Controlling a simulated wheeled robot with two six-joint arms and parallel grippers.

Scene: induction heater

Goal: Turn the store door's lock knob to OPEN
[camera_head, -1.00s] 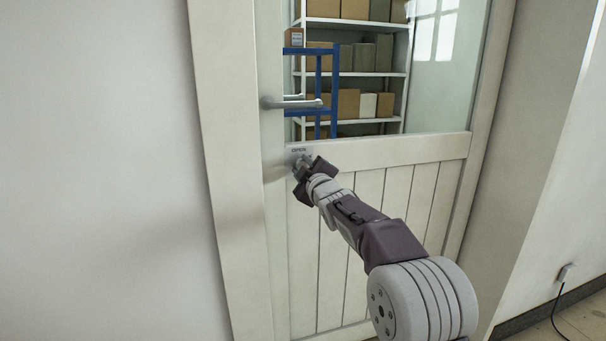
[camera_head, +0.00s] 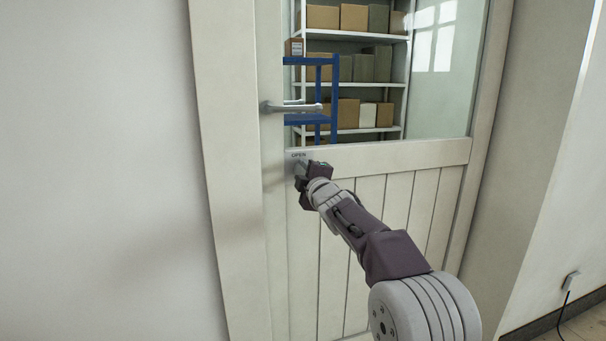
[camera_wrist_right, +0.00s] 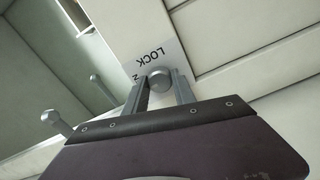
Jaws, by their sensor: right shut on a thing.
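The store door (camera_head: 390,160) is white, with a glass upper part and a panelled lower part, and appears shut. A plate marked OPEN (camera_head: 298,155) sits below the door handle in the head view. The wrist view shows the lettering LOCK (camera_wrist_right: 150,53) on the same light plate. The grey lock knob (camera_wrist_right: 160,79) has a rounded end and sits between my right gripper's two fingers (camera_wrist_right: 160,88). My right gripper (camera_head: 301,170) is shut on the knob; it largely hides the knob in the head view, and I cannot tell the knob's exact angle. My left gripper is not in view.
A grey lever handle (camera_head: 290,107) sticks out just above the gripper. Behind the glass are a blue rack (camera_head: 318,120) and a shelf with several boxes. A white wall (camera_head: 100,170) is at left. A socket with a cable (camera_head: 571,281) is low at right.

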